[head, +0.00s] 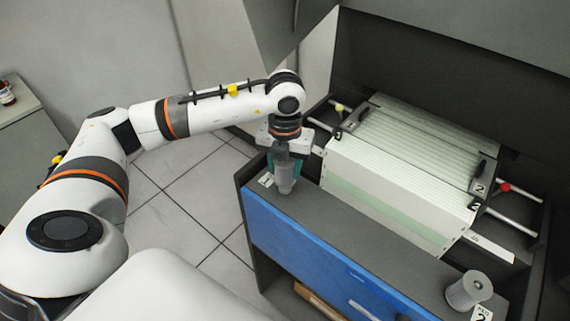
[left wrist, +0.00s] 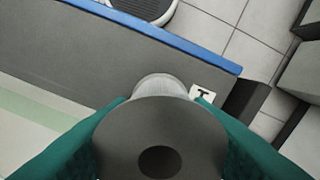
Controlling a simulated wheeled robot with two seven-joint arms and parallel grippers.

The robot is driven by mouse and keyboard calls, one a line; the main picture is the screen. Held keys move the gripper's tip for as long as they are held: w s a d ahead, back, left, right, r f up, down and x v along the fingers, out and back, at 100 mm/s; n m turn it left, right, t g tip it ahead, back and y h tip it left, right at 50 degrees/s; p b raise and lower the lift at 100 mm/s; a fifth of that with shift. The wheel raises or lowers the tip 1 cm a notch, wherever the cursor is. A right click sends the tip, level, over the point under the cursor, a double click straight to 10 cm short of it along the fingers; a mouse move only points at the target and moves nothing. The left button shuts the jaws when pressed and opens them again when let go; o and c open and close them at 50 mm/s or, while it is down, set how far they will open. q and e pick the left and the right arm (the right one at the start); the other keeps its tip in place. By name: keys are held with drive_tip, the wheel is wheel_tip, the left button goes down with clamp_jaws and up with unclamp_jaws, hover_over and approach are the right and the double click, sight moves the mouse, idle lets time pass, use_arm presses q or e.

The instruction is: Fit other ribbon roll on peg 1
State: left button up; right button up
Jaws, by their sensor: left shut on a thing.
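My left gripper (head: 284,168) points down at the left end of the dark machine top, with its teal fingers shut on a grey ribbon roll (head: 287,184). In the left wrist view the held roll (left wrist: 155,125) shows a dark round end with a central hole, between the fingers; a paler round part shows beyond it. The label 1 (head: 266,180) lies beside the roll, and also shows in the left wrist view (left wrist: 204,94). Peg 1 is hidden, so I cannot tell whether the roll is around it. Another grey roll (head: 469,290) stands at the right end, by label 2 (head: 481,314). My right gripper is not in view.
A long row of pale cards (head: 400,165) lies behind the machine top, between rails with black clips. A red knob (head: 505,187) sits at the right rail. The blue front panel (head: 315,255) drops below the top's edge. Tiled floor (head: 185,195) is clear at left.

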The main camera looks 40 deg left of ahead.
use_arm(q)
drive_tip(key=shift+f+b, duration=1.35)
drive_tip(key=shift+f, duration=0.15)
idle(0.4)
drive_tip(key=o, duration=1.1)
wheel_tip(320, 180, up, 11)
drive_tip(key=shift+f+b, duration=0.1)
drive_tip(key=shift+b, duration=0.65)
drive_tip(key=shift+r, duration=0.7)
